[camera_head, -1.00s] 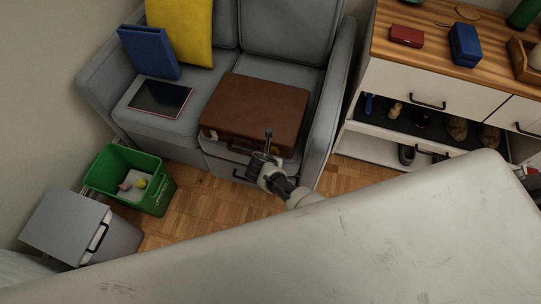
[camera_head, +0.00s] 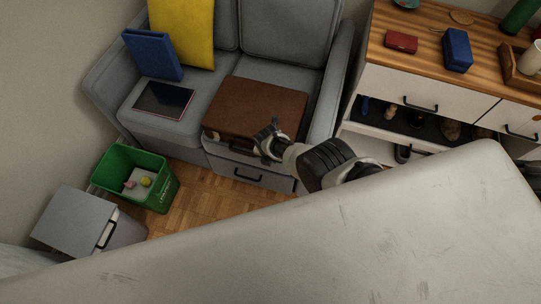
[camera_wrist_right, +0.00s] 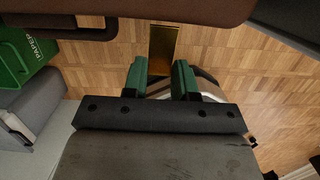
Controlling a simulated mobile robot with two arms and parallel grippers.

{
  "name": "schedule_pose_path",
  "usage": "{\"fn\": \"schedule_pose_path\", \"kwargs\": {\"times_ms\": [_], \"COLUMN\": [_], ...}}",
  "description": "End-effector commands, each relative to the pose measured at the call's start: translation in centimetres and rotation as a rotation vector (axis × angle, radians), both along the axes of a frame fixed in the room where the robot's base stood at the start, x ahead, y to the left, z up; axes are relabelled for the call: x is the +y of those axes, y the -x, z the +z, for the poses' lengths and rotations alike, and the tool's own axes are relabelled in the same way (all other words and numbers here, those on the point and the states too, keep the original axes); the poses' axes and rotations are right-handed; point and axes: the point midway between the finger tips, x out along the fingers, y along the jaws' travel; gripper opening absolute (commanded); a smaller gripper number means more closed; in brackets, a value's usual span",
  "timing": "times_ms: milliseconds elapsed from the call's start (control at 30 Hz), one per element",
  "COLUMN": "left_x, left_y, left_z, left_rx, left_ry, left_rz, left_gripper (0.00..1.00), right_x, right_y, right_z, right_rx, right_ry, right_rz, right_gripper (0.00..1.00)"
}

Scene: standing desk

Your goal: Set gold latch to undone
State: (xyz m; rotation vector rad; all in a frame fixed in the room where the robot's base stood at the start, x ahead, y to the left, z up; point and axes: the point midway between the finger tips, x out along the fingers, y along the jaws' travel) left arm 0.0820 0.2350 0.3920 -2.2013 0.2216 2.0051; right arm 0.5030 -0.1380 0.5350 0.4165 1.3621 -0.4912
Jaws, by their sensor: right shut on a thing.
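A brown briefcase (camera_head: 255,105) lies flat on the grey sofa's seat, its front edge facing me. My right gripper (camera_head: 268,132) is at the right part of the case's front. In the right wrist view, the gold latch (camera_wrist_right: 164,45) hangs below the brown case edge (camera_wrist_right: 200,10). Its lower end is between the green-padded fingers of my right gripper (camera_wrist_right: 161,76), which are shut on it. In the head view the latch is hidden behind the gripper. My left gripper is in neither current view.
A green bin (camera_head: 150,195) stands on the floor at left. A wooden-topped cabinet (camera_head: 400,75) stands right. A pale surface (camera_head: 330,235) fills the foreground.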

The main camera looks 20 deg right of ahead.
Motion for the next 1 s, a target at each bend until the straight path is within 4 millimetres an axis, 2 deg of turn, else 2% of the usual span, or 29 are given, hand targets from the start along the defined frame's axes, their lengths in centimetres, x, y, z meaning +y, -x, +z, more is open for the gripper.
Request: {"fn": "schedule_pose_path", "kwargs": {"times_ms": [400, 433, 600, 867, 1000], "left_x": [0.01, 0.01, 0.01, 0.02, 0.02], "left_y": [0.03, 0.04, 0.05, 0.06, 0.08], "left_z": [0.01, 0.01, 0.01, 0.06, 0.99], "left_rx": [0.0, 0.0, 0.001, 0.001, 0.001], "left_ry": [0.0, 0.0, 0.0, 0.0, 0.0], "left_rz": [0.0, 0.0, 0.0, 0.0, 0.0], "left_gripper": [0.43, 0.43, 0.43, 0.43, 0.43], "right_x": [-0.03, -0.03, -0.03, -0.01, 0.05], "right_y": [-0.01, -0.01, -0.01, 0.0, 0.09], "right_z": [0.01, 0.01, 0.02, 0.08, 0.96], "right_rx": [0.005, 0.004, 0.003, 0.003, 0.003], "right_ry": [-0.002, -0.003, -0.002, -0.002, -0.002], "right_rz": [-0.002, -0.002, -0.001, -0.001, -0.001], "right_gripper": [0.04, 0.29, 0.53, 0.53, 0.53]}}
